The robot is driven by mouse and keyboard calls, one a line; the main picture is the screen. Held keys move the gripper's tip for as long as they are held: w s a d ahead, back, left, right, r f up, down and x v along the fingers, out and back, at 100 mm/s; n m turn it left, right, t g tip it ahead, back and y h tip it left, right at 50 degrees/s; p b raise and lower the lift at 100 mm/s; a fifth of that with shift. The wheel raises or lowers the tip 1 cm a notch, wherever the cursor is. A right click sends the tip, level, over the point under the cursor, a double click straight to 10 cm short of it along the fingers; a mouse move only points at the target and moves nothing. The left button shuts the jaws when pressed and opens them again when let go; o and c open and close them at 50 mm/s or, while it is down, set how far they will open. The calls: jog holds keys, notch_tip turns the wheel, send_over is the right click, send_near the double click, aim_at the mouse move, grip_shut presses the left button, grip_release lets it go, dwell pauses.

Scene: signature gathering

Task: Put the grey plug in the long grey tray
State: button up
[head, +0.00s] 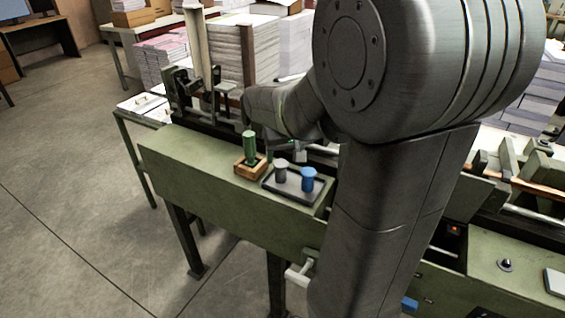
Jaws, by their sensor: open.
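The grey plug (281,170) stands upright at the left part of a long dark grey tray (297,198). A blue plug (308,178) stands upright to its right in the same tray. My gripper (300,156) shows only as a small part below my wrist, behind the tray and above the green bench. It is open, and I see nothing held in it. Most of it is hidden by my arm. I cannot tell its exact height or its gap to the plug.
A green plug (249,147) stands in a small wooden tray (245,173), left of the grey one. Both trays rest on a green machine bench (208,177). Stacks of paper (247,52) stand behind. My arm hides much of the right side. Bare floor (70,200) lies at left.

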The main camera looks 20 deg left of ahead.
jog(key=v, duration=0.5)
